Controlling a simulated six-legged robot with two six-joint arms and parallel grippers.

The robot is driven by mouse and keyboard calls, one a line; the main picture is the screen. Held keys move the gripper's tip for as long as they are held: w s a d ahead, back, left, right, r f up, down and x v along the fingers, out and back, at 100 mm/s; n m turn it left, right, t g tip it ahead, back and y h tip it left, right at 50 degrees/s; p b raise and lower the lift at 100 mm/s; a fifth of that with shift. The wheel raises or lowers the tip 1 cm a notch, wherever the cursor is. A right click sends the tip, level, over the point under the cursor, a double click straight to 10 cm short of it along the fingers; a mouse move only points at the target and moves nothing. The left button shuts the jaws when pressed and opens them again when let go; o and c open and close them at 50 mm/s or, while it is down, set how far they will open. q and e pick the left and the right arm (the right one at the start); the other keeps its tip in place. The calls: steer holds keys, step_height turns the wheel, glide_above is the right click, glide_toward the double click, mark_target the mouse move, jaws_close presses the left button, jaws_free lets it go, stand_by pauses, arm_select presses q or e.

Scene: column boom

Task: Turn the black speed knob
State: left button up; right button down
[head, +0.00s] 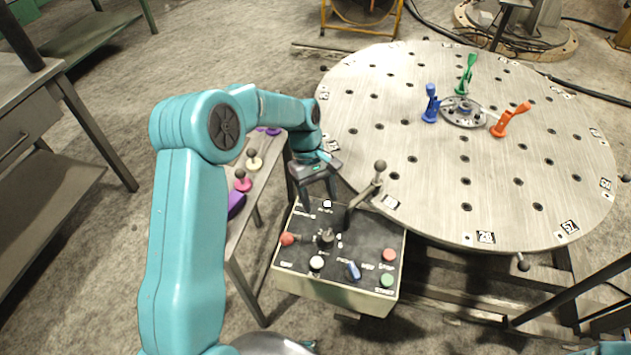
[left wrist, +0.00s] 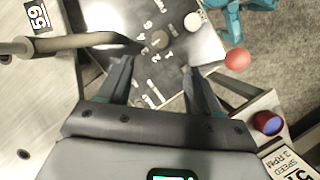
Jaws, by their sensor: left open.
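The black speed knob (head: 327,236) stands on the dark top of the control box (head: 335,290) in the head view. In the left wrist view the knob (left wrist: 159,40) shows beyond the fingertips, with numbers marked around it. My left gripper (head: 320,202) is open and points down at the box, behind the knob in the head view. In the left wrist view its two fingers (left wrist: 158,68) are spread with nothing between them, and the knob lies ahead of the gap. My right gripper is not in view.
A red ball lever (head: 287,239) is left of the knob, and a white knob (head: 316,263) is in front. A blue switch (head: 353,270), red button (head: 389,255) and green button (head: 387,280) are to the right. A ball-topped lever (head: 380,166) rises near the round table (head: 400,100).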

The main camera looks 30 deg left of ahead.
arm_select(q)
steer(key=shift+v, duration=2.35)
